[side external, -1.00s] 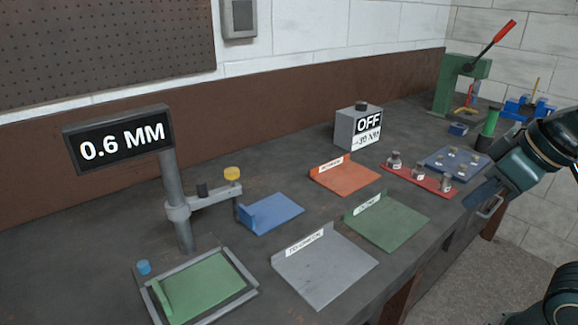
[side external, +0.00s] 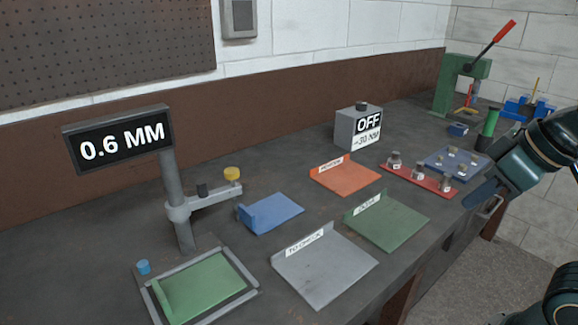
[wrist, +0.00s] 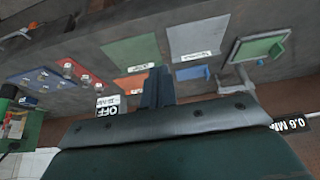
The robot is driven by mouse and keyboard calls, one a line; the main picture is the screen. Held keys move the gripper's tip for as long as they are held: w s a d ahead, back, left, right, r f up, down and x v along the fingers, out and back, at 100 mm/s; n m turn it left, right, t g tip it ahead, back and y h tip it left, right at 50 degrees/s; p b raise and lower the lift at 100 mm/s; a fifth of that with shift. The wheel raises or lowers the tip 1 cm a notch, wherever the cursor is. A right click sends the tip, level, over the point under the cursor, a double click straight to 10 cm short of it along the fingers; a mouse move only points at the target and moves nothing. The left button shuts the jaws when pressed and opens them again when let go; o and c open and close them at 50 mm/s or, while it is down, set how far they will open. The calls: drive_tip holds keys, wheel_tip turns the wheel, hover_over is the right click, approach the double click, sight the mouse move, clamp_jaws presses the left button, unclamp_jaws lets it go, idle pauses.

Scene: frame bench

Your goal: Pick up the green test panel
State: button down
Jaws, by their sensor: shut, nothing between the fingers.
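The green test panel (side external: 205,288), a flat sheet with a raised strip along its left edge, lies in a grey-rimmed fixture at the front left of the bench. It also shows at the upper right of the wrist view (wrist: 258,48). My gripper (side external: 478,197) is at the right of the side view, near the bench's front edge and far from the panel. In the wrist view its fingers (wrist: 158,80) are together and hold nothing.
A post with a "0.6 MM" display (side external: 122,143) and side arm stands behind the fixture. A grey "TO CHECK" tray (side external: 325,268), a green tray (side external: 388,222), an orange tray (side external: 345,176) and a blue panel (side external: 272,213) lie between. A red rack (side external: 418,181) is near my gripper.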

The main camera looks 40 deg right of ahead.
drive_tip(key=shift+c, duration=2.2)
unclamp_jaws()
drive_tip(key=w+a+m+g+y, duration=0.1)
drive_tip(key=w+a+m+y, duration=0.2)
drive_tip(key=w+a, duration=0.55)
drive_tip(key=w+a+m+y, duration=0.3)
drive_tip(key=w+a, duration=0.2)
drive_tip(key=w, duration=0.6)
drive_tip(key=w+a+f+m+g+y, duration=0.1)
drive_tip(key=w+a+f+m+y, duration=0.1)
drive_tip(key=w+a+f+m, duration=0.1)
drive_tip(key=w+a+f+m+g+y, duration=0.2)
drive_tip(key=w+a+f+m, duration=0.2)
drive_tip(key=a+f, duration=0.1)
drive_tip(key=w+a+f+m+g+y, duration=0.1)
drive_tip(key=w+a+f+m+y, duration=0.2)
drive_tip(key=a+f+m, duration=0.1)
drive_tip(key=shift+x, duration=1.4)
drive_tip(key=shift+w+a+f+m+g+y, duration=0.2)
drive_tip(key=shift+a+f+m+g+y, duration=0.1)
drive_tip(key=shift+a+f+m, duration=0.15)
